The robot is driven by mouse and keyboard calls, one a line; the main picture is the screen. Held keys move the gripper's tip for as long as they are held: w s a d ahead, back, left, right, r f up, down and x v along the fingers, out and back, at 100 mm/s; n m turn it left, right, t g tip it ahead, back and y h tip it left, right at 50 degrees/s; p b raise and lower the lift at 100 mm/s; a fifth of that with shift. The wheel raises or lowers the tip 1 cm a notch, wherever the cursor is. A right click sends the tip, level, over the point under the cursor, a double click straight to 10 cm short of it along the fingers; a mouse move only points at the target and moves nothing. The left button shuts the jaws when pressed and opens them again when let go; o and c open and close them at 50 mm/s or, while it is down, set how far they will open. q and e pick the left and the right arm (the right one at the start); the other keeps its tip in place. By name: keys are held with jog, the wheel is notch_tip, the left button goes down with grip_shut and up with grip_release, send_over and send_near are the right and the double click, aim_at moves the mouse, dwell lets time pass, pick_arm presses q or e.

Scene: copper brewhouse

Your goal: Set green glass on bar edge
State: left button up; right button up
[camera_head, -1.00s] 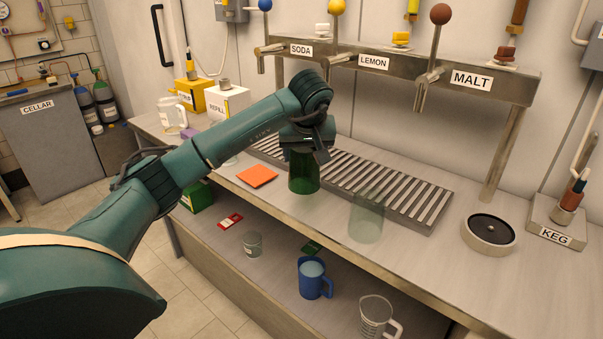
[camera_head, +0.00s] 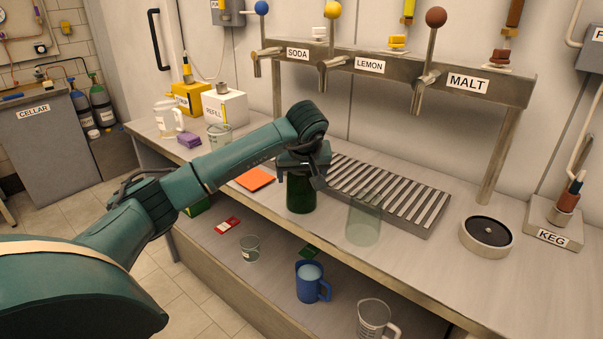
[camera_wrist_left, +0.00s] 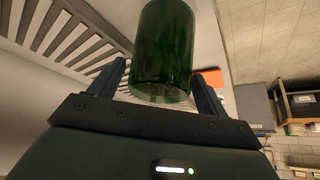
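The dark green glass (camera_head: 301,195) is upright under my left gripper (camera_head: 303,178), close to the front edge of the bar (camera_head: 420,267). I cannot tell whether its base touches the bar top. A faint, see-through pale green glass shape (camera_head: 364,219) stands on the bar to the right, near the front edge. My right gripper is not in view.
A slatted drip tray (camera_head: 390,193) lies behind, below the tap rail. An orange square (camera_head: 256,179) lies left of the glass. A round dark-topped fixture (camera_head: 487,236) is at right. Below, a shelf holds a blue mug (camera_head: 311,283) and a clear jug (camera_head: 375,318).

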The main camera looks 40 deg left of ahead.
pick_arm(q)
jog(key=shift+o, duration=0.4)
jog(key=shift+d+r, duration=0.1)
jog(key=shift+r, duration=0.35)
jog(key=v, duration=1.1)
jog(key=shift+r, duration=0.2)
jog(key=shift+s+d, duration=0.15)
jog(key=shift+s, duration=0.05)
